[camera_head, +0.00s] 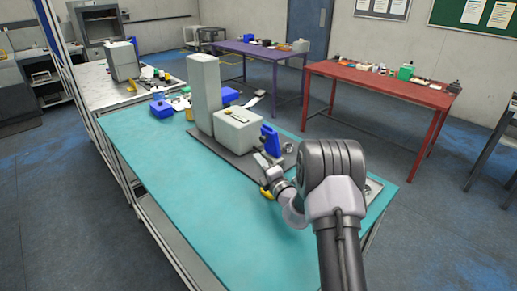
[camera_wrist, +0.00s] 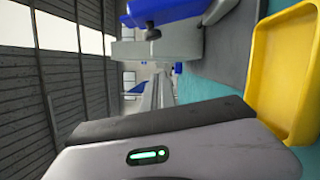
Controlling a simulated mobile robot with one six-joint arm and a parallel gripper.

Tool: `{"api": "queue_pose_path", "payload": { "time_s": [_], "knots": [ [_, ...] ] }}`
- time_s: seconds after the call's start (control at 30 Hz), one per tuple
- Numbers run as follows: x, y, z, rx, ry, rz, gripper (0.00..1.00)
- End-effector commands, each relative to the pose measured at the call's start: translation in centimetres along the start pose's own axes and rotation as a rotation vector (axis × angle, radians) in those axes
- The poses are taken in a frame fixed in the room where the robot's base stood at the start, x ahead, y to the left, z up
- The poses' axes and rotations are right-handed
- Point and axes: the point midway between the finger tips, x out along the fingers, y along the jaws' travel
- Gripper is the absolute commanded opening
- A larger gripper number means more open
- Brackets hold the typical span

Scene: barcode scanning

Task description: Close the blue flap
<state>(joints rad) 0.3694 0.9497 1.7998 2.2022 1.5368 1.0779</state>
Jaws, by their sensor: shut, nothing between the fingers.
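The blue flap (camera_head: 270,141) stands upright at the right end of the grey machine (camera_head: 237,130) on the teal table (camera_head: 160,170). A blue part (camera_wrist: 160,10), which looks like the same flap, shows at the top of the wrist view, with a grey block below it. My gripper (camera_head: 264,163) is low over the table, just in front of the flap in the head view; I cannot tell if it touches. It is shut and empty. In the wrist view its grey body with a green light fills the bottom, and the fingertips are not clear.
A yellow tray (camera_wrist: 285,70) lies close to my gripper at the right of the wrist view. A tall grey column (camera_head: 204,92) stands left of the machine, with blue items (camera_head: 162,108) behind it. The table's front left is clear. A red table (camera_head: 380,85) stands behind.

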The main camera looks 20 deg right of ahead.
Motion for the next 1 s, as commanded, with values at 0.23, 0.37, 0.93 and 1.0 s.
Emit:
{"api": "queue_pose_path", "payload": {
  "time_s": [0.23, 0.37, 0.93, 1.0],
  "knots": [
    [5.4, -0.2, -0.2, -0.003, 0.003, 0.002, 0.00],
    [5.8, -0.2, 2.1, -0.003, -0.001, 0.000, 0.00],
    [6.2, 0.1, 3.8, -0.001, 0.003, -0.002, 0.00],
    [6.3, 0.2, 3.9, 0.004, 0.003, -0.004, 0.00]
  ]
}}
